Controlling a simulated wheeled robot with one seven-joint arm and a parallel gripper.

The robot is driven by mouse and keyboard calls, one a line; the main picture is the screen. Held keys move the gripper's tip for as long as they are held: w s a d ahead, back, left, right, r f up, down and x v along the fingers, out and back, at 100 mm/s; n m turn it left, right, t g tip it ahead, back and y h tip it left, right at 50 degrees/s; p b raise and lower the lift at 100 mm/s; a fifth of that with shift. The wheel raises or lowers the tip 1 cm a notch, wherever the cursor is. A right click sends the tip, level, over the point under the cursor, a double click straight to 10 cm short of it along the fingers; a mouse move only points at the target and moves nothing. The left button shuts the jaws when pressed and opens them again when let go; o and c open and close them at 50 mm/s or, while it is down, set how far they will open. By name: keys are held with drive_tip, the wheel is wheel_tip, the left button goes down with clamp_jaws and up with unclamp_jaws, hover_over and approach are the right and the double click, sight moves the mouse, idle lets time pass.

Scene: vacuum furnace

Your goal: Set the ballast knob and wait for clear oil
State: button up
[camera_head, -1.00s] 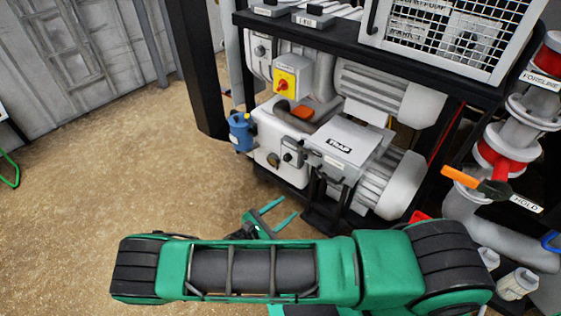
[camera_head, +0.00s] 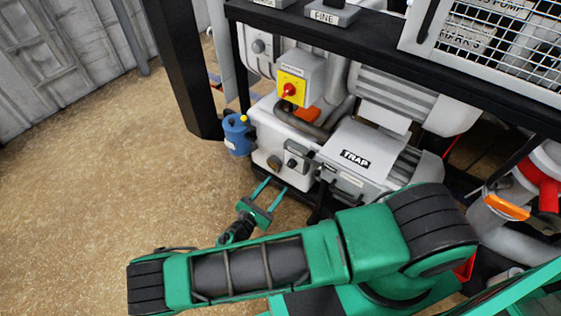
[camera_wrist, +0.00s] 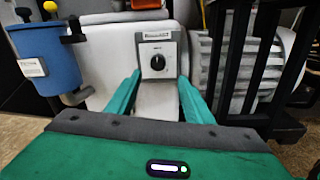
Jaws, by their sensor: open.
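The ballast knob (camera_wrist: 157,62) is a round black knob on a light plate of a small grey box on the pump front. In the wrist view it sits ahead, between and beyond my fingertips. In the head view the knob (camera_head: 292,163) shows small on the pump's lower front. My gripper (camera_head: 273,188) is open and empty, its two green fingers pointing toward the knob and apart from it. It also shows in the wrist view (camera_wrist: 158,85). I cannot read the knob's setting. A round brownish fitting (camera_head: 274,162) sits left of the knob; whether it shows oil I cannot tell.
A blue canister (camera_head: 237,135) with a yellow ball stands left of the pump. A yellow switch with a red knob (camera_head: 290,90) is above. The box labelled TRAP (camera_head: 354,158) is at right. A black frame post (camera_head: 186,70) stands at left. The floor (camera_head: 110,180) is clear.

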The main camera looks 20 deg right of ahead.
sight(290, 165)
drive_tip(key=x, duration=1)
drive_tip(key=shift+w, duration=0.4)
drive_tip(key=shift+c, duration=0.6)
drive_tip(key=c, duration=0.9)
drive_tip(key=shift+a, duration=0.1)
